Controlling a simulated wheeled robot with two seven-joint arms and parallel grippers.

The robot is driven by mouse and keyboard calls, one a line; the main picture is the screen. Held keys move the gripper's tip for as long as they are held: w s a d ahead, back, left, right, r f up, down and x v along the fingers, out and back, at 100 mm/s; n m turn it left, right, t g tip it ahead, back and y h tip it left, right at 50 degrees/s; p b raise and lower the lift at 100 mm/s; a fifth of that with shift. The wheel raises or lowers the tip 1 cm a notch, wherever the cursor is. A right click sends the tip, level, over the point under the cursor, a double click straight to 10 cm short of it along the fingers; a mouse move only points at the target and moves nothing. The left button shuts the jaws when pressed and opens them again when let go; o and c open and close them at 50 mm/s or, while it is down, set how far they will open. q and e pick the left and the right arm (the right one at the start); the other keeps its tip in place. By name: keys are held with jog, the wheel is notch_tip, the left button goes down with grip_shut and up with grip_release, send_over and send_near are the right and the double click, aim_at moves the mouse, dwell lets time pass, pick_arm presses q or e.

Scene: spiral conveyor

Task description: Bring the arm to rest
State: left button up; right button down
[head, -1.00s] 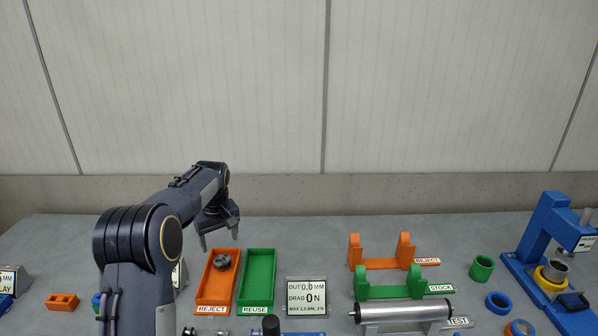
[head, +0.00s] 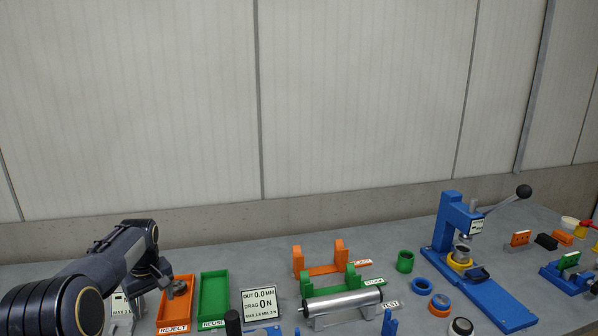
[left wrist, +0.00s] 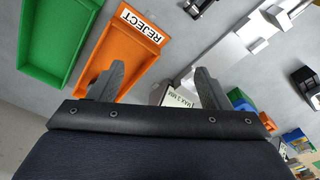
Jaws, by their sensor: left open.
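My left arm comes in from the left in the head view, with its gripper (head: 163,272) low at the back left edge of the orange REJECT tray (head: 163,312). The left wrist view shows its two fingers (left wrist: 158,86) spread apart with nothing between them. My right gripper is in neither view.
The green REUSE tray (head: 213,298) stands beside the orange one. A gauge sign (head: 259,304), orange stand (head: 318,269), green stand (head: 330,285) and silver roller (head: 342,304) are to the right. A blue press (head: 455,232) stands farther right. Several rings lie between.

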pick_arm(q)
jog(key=s+d+r+m+t+h, duration=0.1)
jog(key=s+d+r+m+h, duration=0.15)
jog(key=s+r, duration=0.45)
jog(key=s+d+r+m+t+h, duration=0.1)
jog(key=s+d+r, duration=0.2)
jog(key=s, duration=0.8)
jog(key=s+d+f+m+t, duration=0.1)
jog(key=s+d+f+m, duration=0.1)
jog(key=s+d, duration=0.3)
jog(key=s+d+f+m+t+h, duration=0.1)
jog(key=s+d, duration=0.4)
jog(key=s, duration=0.8)
jog(key=shift+s+d+f+m+t, duration=0.3)
jog(key=shift+s+f+m, duration=0.1)
jog(key=shift+f+m, duration=0.35)
jog(key=shift+f, duration=0.1)
